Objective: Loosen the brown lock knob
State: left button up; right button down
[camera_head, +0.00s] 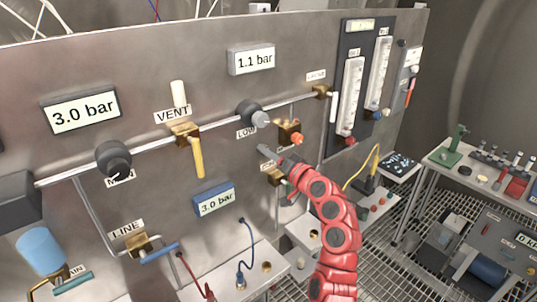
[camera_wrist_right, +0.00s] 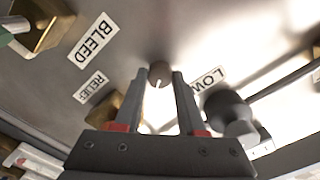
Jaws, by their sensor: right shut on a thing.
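The small round brown lock knob (camera_wrist_right: 159,73) sits on the steel panel between the LOW, RELIEF and BLEED labels in the right wrist view. A light pointer-like mark shows just below it. The two grey fingertips of my right gripper (camera_wrist_right: 159,82) are on either side of the knob, shut on it. In the head view my red right arm reaches up to the panel, with the right gripper (camera_head: 271,156) below the LOW regulator (camera_head: 250,112); I cannot make out the knob there. My left gripper is not in view.
A brass fitting with an orange knob (camera_head: 291,134) is close above my right gripper. The dark LOW regulator also stands out in the wrist view (camera_wrist_right: 230,110), close to one finger. A brass BLEED valve (camera_head: 275,177) lies just below the gripper. A cluttered bench (camera_head: 480,170) stands at right.

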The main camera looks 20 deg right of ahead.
jog(key=shift+r+m+p, duration=0.1)
jog(key=shift+m+p, duration=0.8)
jog(key=shift+m, duration=2.4)
jog(key=shift+d, duration=0.1)
jog(key=c, duration=0.5)
grip_release()
